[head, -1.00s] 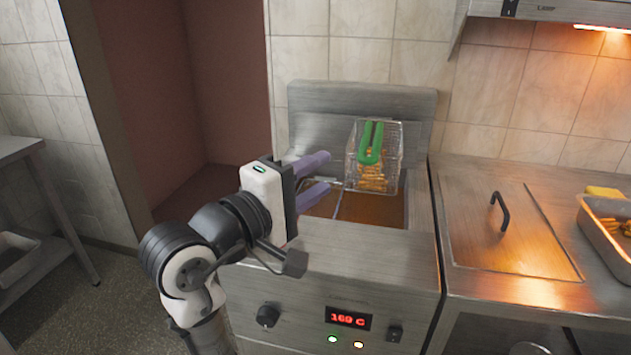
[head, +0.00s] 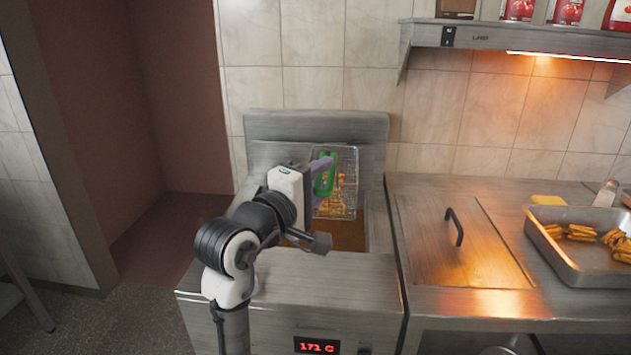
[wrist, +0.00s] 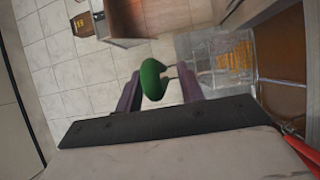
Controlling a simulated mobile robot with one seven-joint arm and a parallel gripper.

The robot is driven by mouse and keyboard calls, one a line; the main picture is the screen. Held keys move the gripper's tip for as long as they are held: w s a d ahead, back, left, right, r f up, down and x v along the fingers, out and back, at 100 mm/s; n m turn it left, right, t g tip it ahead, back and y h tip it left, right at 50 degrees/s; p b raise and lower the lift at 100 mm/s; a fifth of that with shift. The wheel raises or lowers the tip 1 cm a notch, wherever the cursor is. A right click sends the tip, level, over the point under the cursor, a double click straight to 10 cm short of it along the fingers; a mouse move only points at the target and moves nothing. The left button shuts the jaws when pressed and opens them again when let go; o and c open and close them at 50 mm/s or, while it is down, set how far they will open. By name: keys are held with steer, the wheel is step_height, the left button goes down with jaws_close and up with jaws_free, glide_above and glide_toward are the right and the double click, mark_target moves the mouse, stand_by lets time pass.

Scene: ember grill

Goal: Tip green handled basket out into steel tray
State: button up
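The green-handled basket (head: 348,195) is a wire basket holding fries, hanging tilted at the back of the fryer. Its green handle (head: 325,178) faces my gripper (head: 322,170). In the wrist view the handle (wrist: 153,82) stands between the two purple fingers of my gripper (wrist: 160,88). A gap shows on its right side, so the fingers are open around it. The wire mesh and fries show blurred to the right there. The steel tray (head: 568,262) sits on the right counter with several fries in it.
The fryer (head: 290,290) has brown oil below the basket. A flat lid with a black handle (head: 454,227) lies between fryer and tray. A yellow block (head: 548,201) and a shaker (head: 606,193) are behind the tray. A heat-lamp shelf (head: 500,37) overhangs the counter.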

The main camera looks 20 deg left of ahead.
jaws_close()
stand_by(0.4)
steer(key=shift+r, duration=0.1)
step_height(320, 180, up, 5)
steer(key=p, duration=0.5)
steer(key=shift+s+f, duration=0.15)
steer(key=shift+f, duration=0.05)
